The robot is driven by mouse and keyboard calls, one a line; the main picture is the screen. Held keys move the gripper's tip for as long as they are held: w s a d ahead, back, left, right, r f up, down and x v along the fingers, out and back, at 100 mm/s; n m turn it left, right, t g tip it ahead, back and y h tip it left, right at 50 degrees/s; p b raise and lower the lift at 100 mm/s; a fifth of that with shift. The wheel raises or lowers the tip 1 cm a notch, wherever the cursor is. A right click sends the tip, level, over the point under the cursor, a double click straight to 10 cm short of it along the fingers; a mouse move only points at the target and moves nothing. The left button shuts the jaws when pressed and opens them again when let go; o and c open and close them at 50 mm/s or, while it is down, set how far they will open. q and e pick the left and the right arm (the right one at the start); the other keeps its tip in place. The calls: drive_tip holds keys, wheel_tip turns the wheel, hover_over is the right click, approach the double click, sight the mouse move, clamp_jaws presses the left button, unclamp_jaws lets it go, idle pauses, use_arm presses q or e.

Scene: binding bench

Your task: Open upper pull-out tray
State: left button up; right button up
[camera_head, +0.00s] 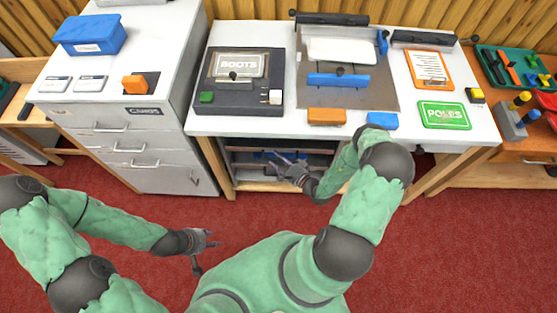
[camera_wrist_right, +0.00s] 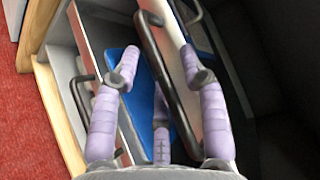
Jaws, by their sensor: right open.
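The pull-out trays sit in the open bay under the white bench in the head view, where a blue surface (camera_head: 262,155) shows beside my right gripper (camera_head: 293,168). In the right wrist view, a dark bar handle (camera_wrist_right: 162,70) on a pale tray front runs between the spread purple fingers of my right gripper (camera_wrist_right: 160,90), close to the right finger. The gripper is open; I cannot tell whether it touches the handle. Which tray is the upper one is unclear in this tilted view. My left gripper (camera_head: 203,250) is open and empty over the red floor.
Another dark handle (camera_wrist_right: 80,100) lies left of the fingers. A wooden frame post (camera_wrist_right: 50,110) stands near them. A grey drawer cabinet (camera_head: 150,155) adjoins the bench (camera_head: 205,118) on the left. The red carpet (camera_head: 445,250) in front is clear at right.

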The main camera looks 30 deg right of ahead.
clamp_jaws()
